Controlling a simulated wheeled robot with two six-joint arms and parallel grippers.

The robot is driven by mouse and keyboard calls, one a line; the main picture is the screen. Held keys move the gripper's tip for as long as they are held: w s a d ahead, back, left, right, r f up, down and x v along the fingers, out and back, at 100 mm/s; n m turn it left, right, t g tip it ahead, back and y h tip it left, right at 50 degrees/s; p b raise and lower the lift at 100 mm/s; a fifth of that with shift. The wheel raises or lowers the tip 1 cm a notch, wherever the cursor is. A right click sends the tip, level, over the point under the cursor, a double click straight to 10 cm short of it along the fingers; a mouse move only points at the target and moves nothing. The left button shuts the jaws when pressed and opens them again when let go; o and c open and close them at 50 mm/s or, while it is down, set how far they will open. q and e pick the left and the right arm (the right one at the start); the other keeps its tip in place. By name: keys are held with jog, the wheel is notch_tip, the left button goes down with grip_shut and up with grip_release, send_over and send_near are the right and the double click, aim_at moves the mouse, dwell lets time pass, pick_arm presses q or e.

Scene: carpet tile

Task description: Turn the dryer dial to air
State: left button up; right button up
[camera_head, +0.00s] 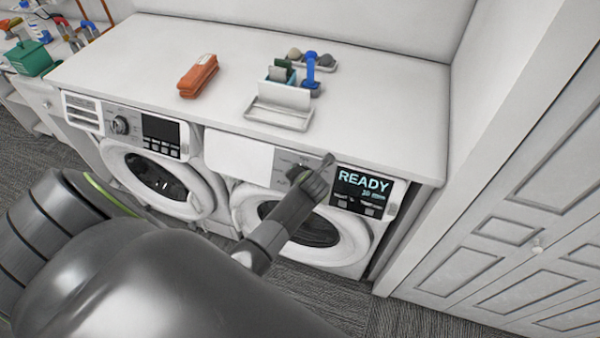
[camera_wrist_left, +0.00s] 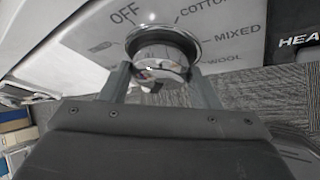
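The dryer (camera_head: 345,238) is the right machine; its display (camera_head: 362,188) reads READY. Its round metallic dial (camera_wrist_left: 160,62) shows in the left wrist view, with OFF, COTTON, MIXED and WOOL readable around it. Other labels are faint, and I cannot make out an air label or the dial's pointer. My left gripper (camera_head: 320,170) is at the dial, with one finger on each side of it (camera_wrist_left: 160,82). The fingertips are very close to the dial's sides; I cannot tell whether they press on it. In the head view my gripper covers the dial. My right gripper is not in view.
A washer (camera_head: 155,180) with its own knob (camera_head: 120,125) stands to the left. The countertop (camera_head: 380,110) above holds orange folded cloth (camera_head: 198,76) and a white organizer (camera_head: 280,108). A white panelled cabinet (camera_head: 500,235) closes off the right. Grey carpet (camera_head: 325,300) lies in front.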

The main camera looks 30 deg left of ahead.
pick_arm(q)
jog(key=o, duration=0.4)
jog(key=shift+d, duration=0.1)
jog(key=b+v, duration=0.2)
jog(key=v, duration=1)
jog(key=shift+a, duration=0.25)
